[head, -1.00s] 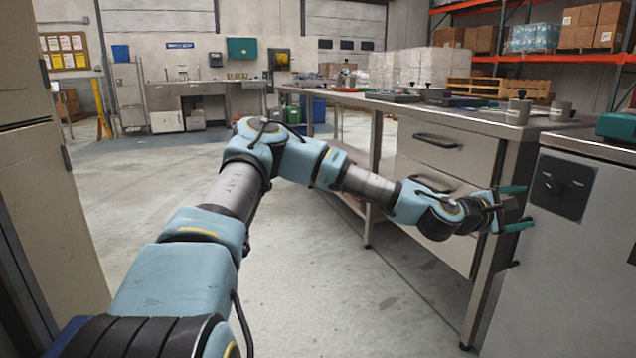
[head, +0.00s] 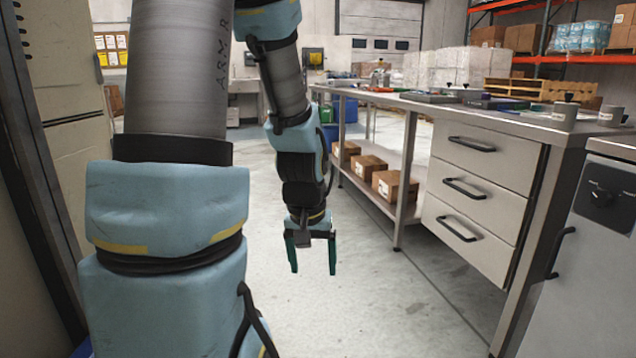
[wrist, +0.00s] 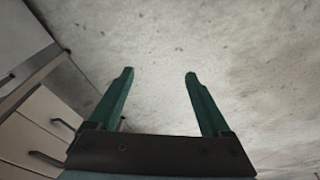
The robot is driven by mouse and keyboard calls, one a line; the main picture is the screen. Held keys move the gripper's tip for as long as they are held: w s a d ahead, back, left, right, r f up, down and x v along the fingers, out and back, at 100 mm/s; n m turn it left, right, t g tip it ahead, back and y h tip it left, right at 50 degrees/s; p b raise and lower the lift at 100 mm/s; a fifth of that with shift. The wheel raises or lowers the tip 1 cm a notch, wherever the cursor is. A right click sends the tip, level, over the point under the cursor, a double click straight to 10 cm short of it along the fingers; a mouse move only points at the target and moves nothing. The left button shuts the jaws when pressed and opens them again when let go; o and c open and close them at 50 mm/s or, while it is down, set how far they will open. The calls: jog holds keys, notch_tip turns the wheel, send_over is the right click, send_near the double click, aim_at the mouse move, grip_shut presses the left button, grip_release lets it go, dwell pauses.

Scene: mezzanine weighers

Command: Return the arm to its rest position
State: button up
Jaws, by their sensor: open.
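My gripper (head: 312,268) hangs pointing down over the bare concrete floor in the head view, left of the workbench. Its two green fingers are spread apart with nothing between them. The wrist view shows the same open fingers (wrist: 160,80) with only floor beyond them. My arm is bent, with its upper links raised close in front of the head camera and its forearm dropping to the gripper. The arm hides part of the room behind it.
A steel workbench (head: 400,104) with drawers (head: 478,189) stands to the right; boxes (head: 395,186) sit on its lower shelf. A grey cabinet (head: 590,260) is at the right edge. A tall beige cabinet (head: 75,120) is close on the left. The floor (head: 370,310) between is clear.

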jog(key=s+a+r+p, duration=0.1)
jog(key=s+a+r, duration=0.3)
jog(key=a, duration=0.2)
notch_tip(320, 180, up, 27)
jog(key=p, duration=2.7)
jog(key=shift+w+d+y, duration=0.15)
jog(key=shift+w+y, duration=0.05)
jog(key=shift+y, duration=0.1)
jog(key=shift+f, duration=0.1)
